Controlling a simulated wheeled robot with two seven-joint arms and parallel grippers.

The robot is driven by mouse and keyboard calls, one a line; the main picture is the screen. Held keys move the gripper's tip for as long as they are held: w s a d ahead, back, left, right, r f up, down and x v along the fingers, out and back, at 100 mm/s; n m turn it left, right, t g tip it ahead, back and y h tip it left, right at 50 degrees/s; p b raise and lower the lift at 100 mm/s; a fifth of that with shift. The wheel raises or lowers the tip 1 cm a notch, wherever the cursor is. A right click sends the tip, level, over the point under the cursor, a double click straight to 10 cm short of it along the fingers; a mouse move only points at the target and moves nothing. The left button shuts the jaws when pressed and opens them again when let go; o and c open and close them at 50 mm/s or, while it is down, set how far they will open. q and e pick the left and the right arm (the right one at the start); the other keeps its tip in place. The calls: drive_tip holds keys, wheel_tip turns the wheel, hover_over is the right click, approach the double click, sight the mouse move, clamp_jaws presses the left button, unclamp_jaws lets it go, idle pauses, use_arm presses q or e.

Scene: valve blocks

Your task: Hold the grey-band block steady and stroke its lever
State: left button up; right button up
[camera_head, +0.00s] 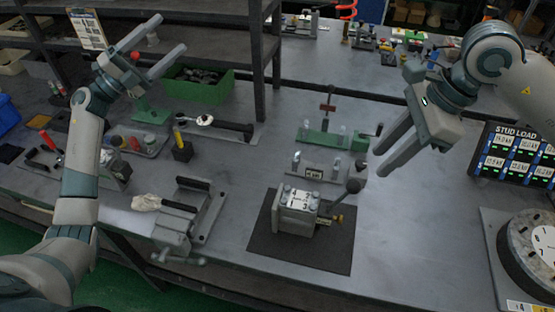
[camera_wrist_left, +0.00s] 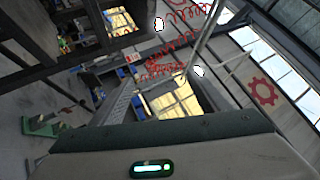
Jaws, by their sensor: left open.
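A grey valve block (camera_head: 295,216) with a white numbered top plate stands upright on a dark mat (camera_head: 260,246) in the head view. I cannot clearly make out its grey band. Its lever (camera_head: 338,198) leans up to the right and ends in a dark ball knob; a brass-coloured fitting is below it. My left gripper (camera_head: 171,32) is open and empty, raised at the upper left near the shelves, far from the block. My right gripper (camera_head: 380,160) is open and empty, above and to the right of the lever, apart from it. The left wrist view shows no block.
A grey vise (camera_head: 180,225) stands left of the mat. Behind are a green-based fixture (camera_head: 325,138) and a small labelled stand (camera_head: 315,170). A round dial (camera_head: 530,250) and a stud load board (camera_head: 512,155) are at the right.

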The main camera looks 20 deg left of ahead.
use_arm(q)
drive_tip(key=s+d+f+m+g, duration=0.2)
drive_tip(key=d+m+g, duration=0.3)
drive_tip(key=d, duration=0.4)
drive_tip(key=s+d+f+m+g, duration=0.2)
drive_tip(key=d+m+g, duration=0.3)
drive_tip(key=d, duration=0.4)
drive_tip(key=s+d+f+m+g, duration=0.2)
drive_tip(key=d+m+g, duration=0.3)
drive_tip(key=d, duration=0.5)
drive_tip(key=m+g+y, duration=0.2)
drive_tip(key=m+y, duration=0.9)
approach(303, 213)
drive_tip(key=w+a+r, duration=0.2)
drive_tip(key=w+a, duration=0.1)
drive_tip(key=shift+a, duration=0.1)
drive_tip(key=shift+f, duration=0.15)
drive_tip(key=x, duration=1.7)
drive_tip(key=shift+c, duration=0.6)
